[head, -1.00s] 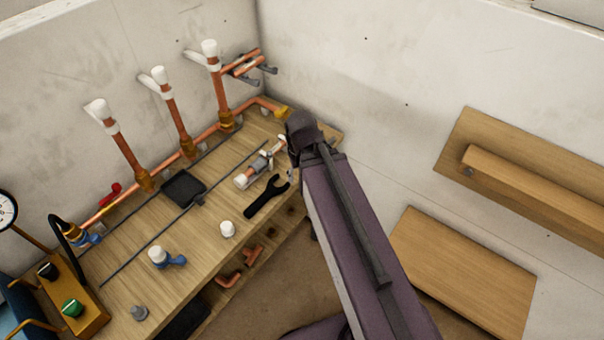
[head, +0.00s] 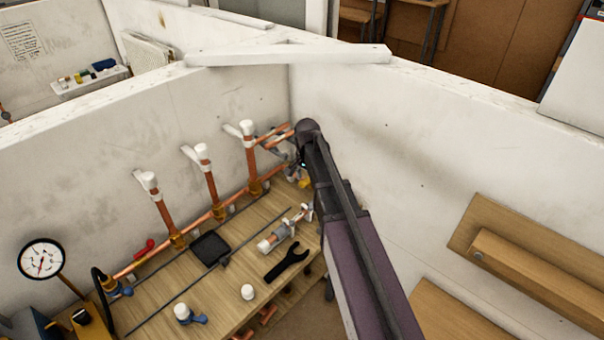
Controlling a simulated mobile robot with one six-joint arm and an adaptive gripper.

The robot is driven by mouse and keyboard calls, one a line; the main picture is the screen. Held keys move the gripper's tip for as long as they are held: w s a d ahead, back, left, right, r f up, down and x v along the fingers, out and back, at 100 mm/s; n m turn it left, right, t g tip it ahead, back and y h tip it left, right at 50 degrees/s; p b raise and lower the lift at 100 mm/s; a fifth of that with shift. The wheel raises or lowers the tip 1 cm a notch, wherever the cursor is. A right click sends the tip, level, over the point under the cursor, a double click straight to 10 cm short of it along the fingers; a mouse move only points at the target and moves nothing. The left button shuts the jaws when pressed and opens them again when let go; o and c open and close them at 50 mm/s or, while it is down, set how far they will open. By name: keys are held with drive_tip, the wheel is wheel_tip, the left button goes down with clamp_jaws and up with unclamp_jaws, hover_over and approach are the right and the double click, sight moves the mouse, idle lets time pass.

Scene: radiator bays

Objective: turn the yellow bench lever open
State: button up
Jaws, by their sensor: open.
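In the head view, a small yellow piece (head: 305,183), which looks like the yellow bench lever, shows at the far right end of the bench's copper pipe. Its handle angle cannot be made out. My arm comes in from the lower right and ends over this corner. My gripper (head: 295,174) hangs below the arm's end, close to the yellow piece and partly hidden by the arm. It is open, and nothing shows held in it. Whether it touches the yellow piece cannot be told.
Three upright copper pipes with white caps (head: 248,128) stand along the bench's back. A red lever (head: 144,249), black pad (head: 210,248), black wrench (head: 287,262) and white cap (head: 248,292) lie left and front. A wooden wall shelf (head: 530,260) is at right.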

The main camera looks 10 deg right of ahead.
sight(302, 182)
drive_tip(key=w+r+m+p, duration=0.2)
drive_tip(key=w+r+m, duration=0.1)
drive_tip(key=w, duration=0.5)
drive_tip(key=shift+w+r+m+p, duration=0.25)
drive_tip(key=shift+r+m+p, duration=0.15)
drive_tip(key=shift+r, duration=0.1)
drive_tip(key=shift+f, duration=0.1)
wheel_tip(302, 182, down, 14)
drive_tip(key=b, duration=1.3)
drive_tip(key=shift+r+b, duration=0.2)
drive_tip(key=shift+b, duration=0.2)
drive_tip(key=shift+d, duration=0.1)
clamp_jaws()
